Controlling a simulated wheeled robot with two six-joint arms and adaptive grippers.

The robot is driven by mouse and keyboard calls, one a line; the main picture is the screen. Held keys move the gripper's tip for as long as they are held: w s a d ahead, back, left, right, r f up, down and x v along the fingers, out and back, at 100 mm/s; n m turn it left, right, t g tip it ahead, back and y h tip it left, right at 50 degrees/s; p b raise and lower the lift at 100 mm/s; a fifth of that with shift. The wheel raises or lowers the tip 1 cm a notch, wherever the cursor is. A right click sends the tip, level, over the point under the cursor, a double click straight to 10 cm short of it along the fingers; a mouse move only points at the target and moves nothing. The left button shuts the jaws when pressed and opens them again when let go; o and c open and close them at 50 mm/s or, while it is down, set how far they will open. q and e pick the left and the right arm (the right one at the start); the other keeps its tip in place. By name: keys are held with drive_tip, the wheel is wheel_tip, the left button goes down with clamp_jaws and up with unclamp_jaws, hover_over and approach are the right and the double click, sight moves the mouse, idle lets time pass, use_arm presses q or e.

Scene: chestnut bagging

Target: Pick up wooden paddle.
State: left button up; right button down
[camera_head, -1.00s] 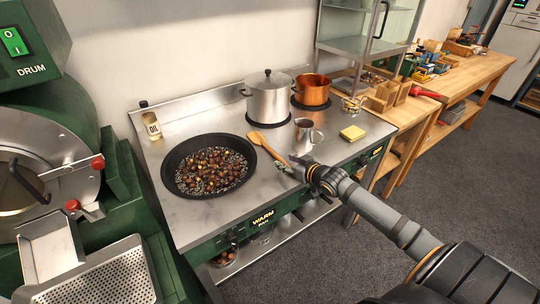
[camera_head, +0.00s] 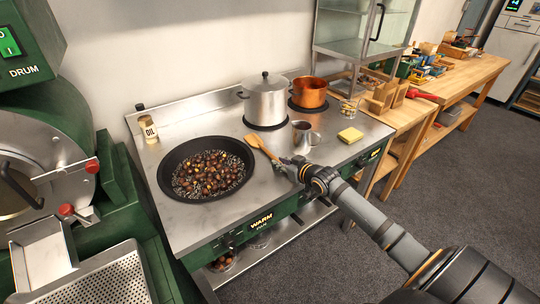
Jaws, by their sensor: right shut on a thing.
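The wooden paddle (camera_head: 257,145) lies on the steel stove top, between the black pan and the silver pot, with its broad end toward the back. My right gripper (camera_head: 284,160) is at the paddle's near handle end and is shut on it. The fingers hide the tip of the handle. The paddle looks at or very near the surface; I cannot tell whether it is lifted. My left gripper is not in view.
The black pan (camera_head: 164,182) of chestnuts is left of the paddle. A silver pot (camera_head: 266,103), a copper pot (camera_head: 310,92), a metal jug (camera_head: 301,138) and a yellow sponge (camera_head: 350,135) stand behind and right.

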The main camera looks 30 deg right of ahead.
wheel_tip(320, 180, up, 3)
drive_tip(key=shift+f, duration=0.15)
drive_tip(key=s+a+r+p, duration=0.6)
drive_tip(key=s+r+p, duration=0.4)
drive_tip(key=s+p, duration=0.2)
drive_tip(key=shift+s+a+r, duration=0.15)
drive_tip(key=shift+s+a, duration=0.05)
drive_tip(key=shift+a, duration=0.15)
